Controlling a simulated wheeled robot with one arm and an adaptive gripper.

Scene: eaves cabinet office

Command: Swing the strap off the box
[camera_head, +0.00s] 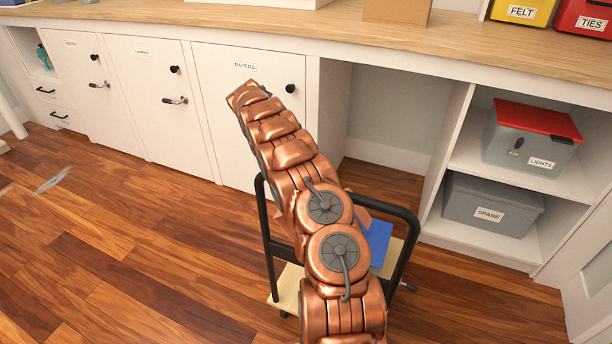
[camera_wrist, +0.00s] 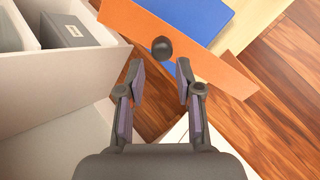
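In the wrist view an orange flat bar (camera_wrist: 208,58), which looks like the strap, runs diagonally across a blue surface (camera_wrist: 183,22). A dark round knob (camera_wrist: 162,48) stands on the bar. My gripper (camera_wrist: 160,72) is open and empty, its two fingertips just short of the knob, one to either side of it in the picture. I cannot tell the remaining gap in depth. In the head view the blue surface (camera_head: 377,240) shows beside my arm on a small cart. My arm hides the gripper, the knob and most of the bar there.
The cart has dark tubular rails (camera_head: 404,255) and a pale deck (camera_head: 290,285). White cabinets (camera_head: 165,110) stand behind, with an open bay to their right. Shelves hold a red-lidded box (camera_head: 530,140) and a grey SPARE box (camera_head: 488,212).

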